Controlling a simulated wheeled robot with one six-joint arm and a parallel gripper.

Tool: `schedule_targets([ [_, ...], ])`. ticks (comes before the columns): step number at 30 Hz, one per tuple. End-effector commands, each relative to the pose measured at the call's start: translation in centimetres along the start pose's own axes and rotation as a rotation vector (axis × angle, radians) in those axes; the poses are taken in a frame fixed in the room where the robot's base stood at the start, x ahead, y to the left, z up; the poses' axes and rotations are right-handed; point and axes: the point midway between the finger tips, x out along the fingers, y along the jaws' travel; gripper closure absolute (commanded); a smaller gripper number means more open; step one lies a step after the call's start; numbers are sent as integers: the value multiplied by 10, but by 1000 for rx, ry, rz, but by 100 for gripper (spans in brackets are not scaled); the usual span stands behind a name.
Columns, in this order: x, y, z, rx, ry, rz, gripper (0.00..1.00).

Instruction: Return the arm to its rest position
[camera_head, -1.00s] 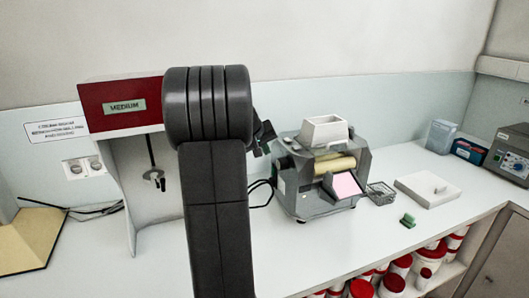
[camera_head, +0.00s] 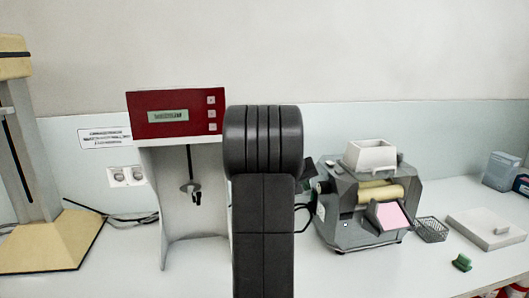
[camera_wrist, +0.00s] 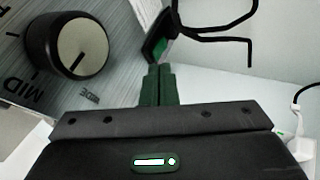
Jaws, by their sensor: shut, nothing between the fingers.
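My arm (camera_head: 264,230) rises in the front middle of the head view, with its rounded dark joint at the top. It hides most of my gripper there. In the wrist view my gripper (camera_wrist: 158,85) shows its two green-dark fingers together, with nothing between them. Beyond the fingers are a knob (camera_wrist: 72,46) on a grey panel marked "MID" and "WIDE", a black part with green, and black loops. I cannot tell whether the fingers touch anything.
The grey mill (camera_head: 345,220) with white hopper and pink plate stands right of my arm. A red-topped mixer (camera_head: 172,114) stands left, a beige stand (camera_head: 45,250) far left. A wire basket (camera_head: 431,230), green piece (camera_head: 461,263) and white slab (camera_head: 488,232) lie right.

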Motion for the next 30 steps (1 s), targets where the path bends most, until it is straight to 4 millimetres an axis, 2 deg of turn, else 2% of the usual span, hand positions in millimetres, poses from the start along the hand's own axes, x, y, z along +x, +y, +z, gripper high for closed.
schedule_targets([
  [4,2,-18,10,-1,2,0,100],
  [6,-17,-15,6,1,6,0,100],
  [9,-34,-15,6,0,5,0,100],
  [15,-54,-14,7,0,2,0,100],
  [30,-57,-14,7,0,-1,0,100],
])
